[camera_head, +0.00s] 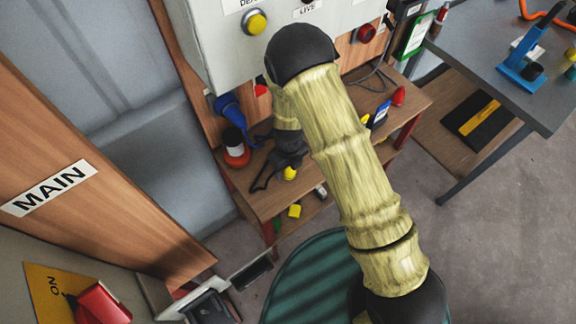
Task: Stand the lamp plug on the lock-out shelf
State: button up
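The wooden shelf (272,202) under the grey panel is probably the lock-out shelf; no label shows on it. My gripper (276,180) is low over its left part, dark and partly covered by my arm. A small yellow piece (290,173) shows at the gripper's tip and may be the lamp plug. I cannot tell whether it is gripped or stands on the shelf, or whether the fingers are open.
On the shelf are a red-and-white item (236,152), a blue connector (229,108), a blue item (381,113) and a red cone (398,95). A yellow block (295,210) lies lower. The grey panel (220,45) overhangs; a wooden MAIN board (95,175) is left.

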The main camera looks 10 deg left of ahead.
jog(key=shift+r, duration=0.15)
notch_tip(320, 180, up, 12)
dwell(0.5)
dwell(0.7)
jog(key=s+d+r+n+t, duration=0.1)
jog(key=s+d+r+n, duration=0.1)
jog(key=d+r+n, duration=0.3)
jog(key=s+d+r+n, duration=0.2)
jog(key=d+r+n, duration=0.3)
jog(key=d+n, duration=0.7)
jog(key=s+d+r+n+t, duration=0.1)
jog(key=s+d+r+n, duration=0.1)
jog(key=d+r+n, duration=0.3)
jog(key=d+n, duration=0.4)
jog(key=shift+s+r+t, duration=0.2)
jog(key=shift+s+t, duration=0.1)
jog(key=shift+s, duration=0.1)
